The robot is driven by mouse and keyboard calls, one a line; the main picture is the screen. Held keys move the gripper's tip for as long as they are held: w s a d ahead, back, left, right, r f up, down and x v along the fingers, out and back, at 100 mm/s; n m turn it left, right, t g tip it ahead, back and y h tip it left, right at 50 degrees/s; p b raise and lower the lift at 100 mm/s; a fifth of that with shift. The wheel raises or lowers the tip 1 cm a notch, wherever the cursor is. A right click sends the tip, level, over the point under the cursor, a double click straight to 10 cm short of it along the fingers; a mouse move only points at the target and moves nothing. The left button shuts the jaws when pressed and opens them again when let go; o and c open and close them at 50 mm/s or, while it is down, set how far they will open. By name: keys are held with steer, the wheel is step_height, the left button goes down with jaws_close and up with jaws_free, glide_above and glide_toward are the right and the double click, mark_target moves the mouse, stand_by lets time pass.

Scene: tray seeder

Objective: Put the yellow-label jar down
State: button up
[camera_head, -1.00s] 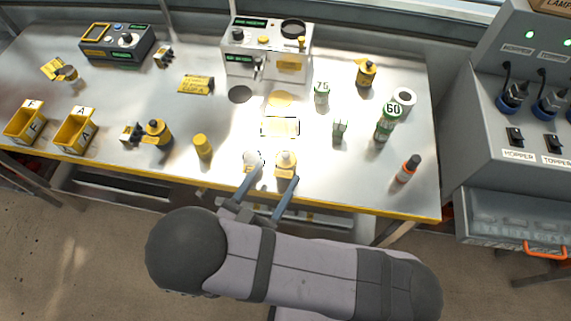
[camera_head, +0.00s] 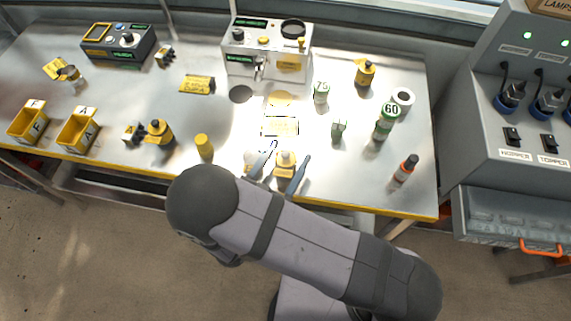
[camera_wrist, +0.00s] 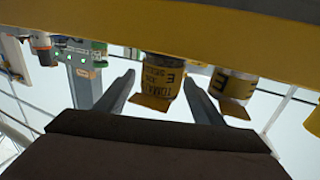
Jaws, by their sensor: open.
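Two small pale jars with yellow parts stand side by side near the front edge of the bench in the head view: a left jar (camera_head: 252,162) and a right jar (camera_head: 286,160). My gripper (camera_head: 283,166) is open, with one finger on each side of the right jar. In the wrist view, a yellow-label jar (camera_wrist: 160,82) with dark lettering shows between the open fingers, with gaps on both sides. A second yellow-label jar (camera_wrist: 236,88) shows just outside the right finger. My arm hides part of the bench's front edge.
A yellow cylinder (camera_head: 204,146) stands left of the jars. A framed yellow marking (camera_head: 281,126) lies behind them. A green-white "60" bottle (camera_head: 386,122) and an orange-capped bottle (camera_head: 405,168) stand to the right. Bare bench (camera_head: 340,170) lies right of the jars.

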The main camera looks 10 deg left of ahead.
jaws_close()
steer(key=shift+r, duration=0.1)
steer(key=shift+r, duration=4.9)
steer(key=shift+r+p, duration=1.5)
steer(key=shift+r, duration=0.15)
